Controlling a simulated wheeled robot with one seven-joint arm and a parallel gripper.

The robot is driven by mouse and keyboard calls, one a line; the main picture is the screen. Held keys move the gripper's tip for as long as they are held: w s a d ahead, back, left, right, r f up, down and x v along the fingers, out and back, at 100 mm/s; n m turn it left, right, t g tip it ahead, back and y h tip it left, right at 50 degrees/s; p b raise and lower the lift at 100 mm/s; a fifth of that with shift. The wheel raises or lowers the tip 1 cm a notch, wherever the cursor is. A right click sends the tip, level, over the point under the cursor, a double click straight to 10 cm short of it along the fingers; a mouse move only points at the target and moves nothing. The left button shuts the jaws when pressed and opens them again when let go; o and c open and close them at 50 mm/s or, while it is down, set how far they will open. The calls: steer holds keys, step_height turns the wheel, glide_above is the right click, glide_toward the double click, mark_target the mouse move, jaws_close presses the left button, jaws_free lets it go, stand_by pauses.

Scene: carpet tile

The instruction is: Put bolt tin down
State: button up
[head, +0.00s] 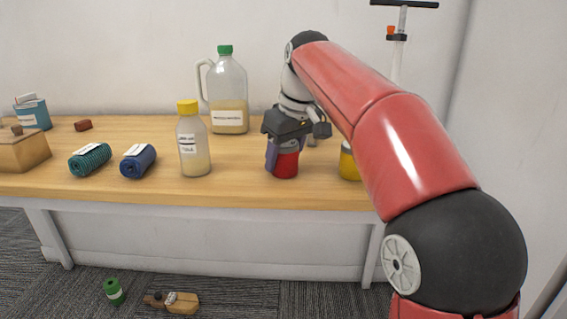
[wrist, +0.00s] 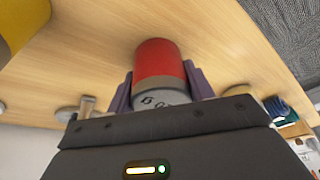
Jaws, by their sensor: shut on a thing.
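The bolt tin appears to be the red tin (head: 286,164) with a grey band, at the right part of the wooden table. In the wrist view the red tin (wrist: 160,62) sits between the two purple fingers, with part of a printed label showing. My gripper (head: 283,152) is shut on it from above. The tin looks upright and at or very near the table top; I cannot tell whether its base touches.
A yellow tin (head: 348,163) stands close on the right, partly behind my arm. A yellow-capped bottle (head: 193,145) stands left, with a green-capped jug (head: 228,92) behind. Blue (head: 138,161) and green (head: 90,160) twine rolls lie further left. Table front between bottle and tin is clear.

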steer(key=shift+r, duration=0.15)
steer(key=o, duration=1.3)
steer(key=shift+c, duration=0.2)
steer(key=p+v, duration=0.4)
steer(key=v, duration=0.8)
